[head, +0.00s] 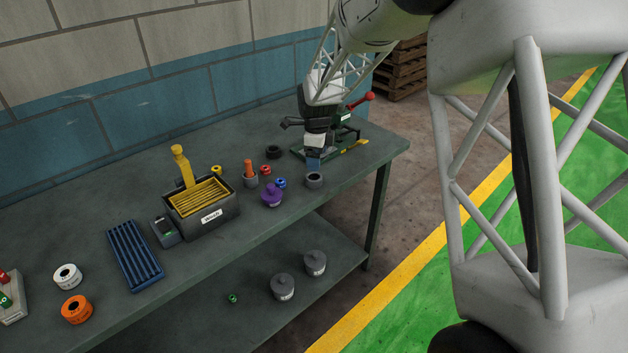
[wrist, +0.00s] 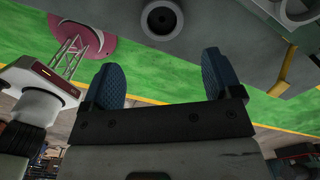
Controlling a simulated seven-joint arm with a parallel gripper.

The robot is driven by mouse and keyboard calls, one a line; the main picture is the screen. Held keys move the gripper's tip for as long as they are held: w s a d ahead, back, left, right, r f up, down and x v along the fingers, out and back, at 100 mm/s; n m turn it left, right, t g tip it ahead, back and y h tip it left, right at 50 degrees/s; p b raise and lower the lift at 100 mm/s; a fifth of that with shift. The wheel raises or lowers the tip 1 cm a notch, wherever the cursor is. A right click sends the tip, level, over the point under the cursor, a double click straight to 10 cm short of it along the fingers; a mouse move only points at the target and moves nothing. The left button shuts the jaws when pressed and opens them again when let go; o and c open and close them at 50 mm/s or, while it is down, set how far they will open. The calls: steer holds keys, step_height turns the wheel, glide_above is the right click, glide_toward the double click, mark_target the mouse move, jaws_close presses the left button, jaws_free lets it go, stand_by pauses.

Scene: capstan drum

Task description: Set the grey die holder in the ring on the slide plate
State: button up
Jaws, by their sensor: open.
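The grey die holder (head: 314,181) is a short round piece with a hole in its top. It stands upright on the bench near the front edge. In the wrist view it shows at the top middle (wrist: 147,22), beyond my fingertips. My gripper (head: 314,162) is open and empty, with blue finger pads, above the bench just behind the holder and apart from it. The green slide plate fixture (head: 299,151) is at the bench's right end, partly hidden by my gripper. A grey ring-like part (wrist: 286,13) is cut off at the wrist view's top right; the ring is hidden in the head view.
A red-knobbed lever (head: 367,97) and a yellow piece (head: 355,146) belong to the fixture area. A black ring (head: 273,152), a purple knobbed piece (head: 271,196) and small coloured rings lie left of the holder. A black bin (head: 205,222) stands further left.

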mark_target(315, 179)
steer(key=shift+w+a+f, duration=0.2)
steer(key=shift+a+f, duration=0.05)
steer(key=shift+f, duration=0.05)
steer(key=shift+f, duration=0.1)
steer(key=shift+f, duration=1.2)
steer(key=shift+f, duration=0.1)
steer(key=shift+w+f, duration=0.1)
steer(key=shift+f, duration=2.4)
steer(key=shift+c, duration=0.3)
steer(key=c, duration=1.2)
steer(key=shift+r, duration=0.1)
steer(key=shift+c, duration=0.2)
